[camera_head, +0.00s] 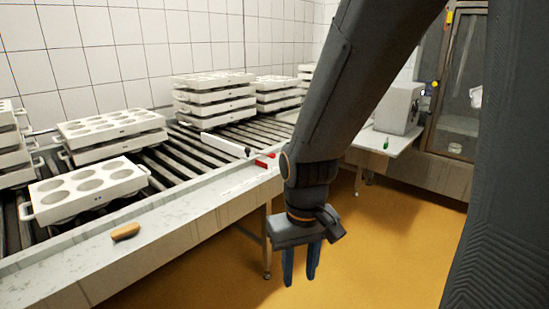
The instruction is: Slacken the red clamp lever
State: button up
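The red clamp lever (264,163) is at the right end of the roller conveyor, by the end of a long white bar (224,146). It is small in the picture, and its exact setting cannot be told. My gripper (300,280) hangs below my dark arm, to the right of the conveyor's front edge and over the orange floor. Its two blue fingers point down with a narrow gap between them, and nothing shows between them. The gripper is apart from the lever, lower and to the right in the picture.
The roller conveyor (180,160) carries several stacks of white moulds (213,97), with a single mould (88,186) near the front. A tan-handled object (125,232) lies on its front ledge (180,219). A side table (385,140) holds a grey box (399,108) and green item (386,143). The floor is clear.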

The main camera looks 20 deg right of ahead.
aim_at(272, 156)
jog(key=z, duration=0.55)
jog(key=i, duration=0.95)
jog(key=u, duration=0.35)
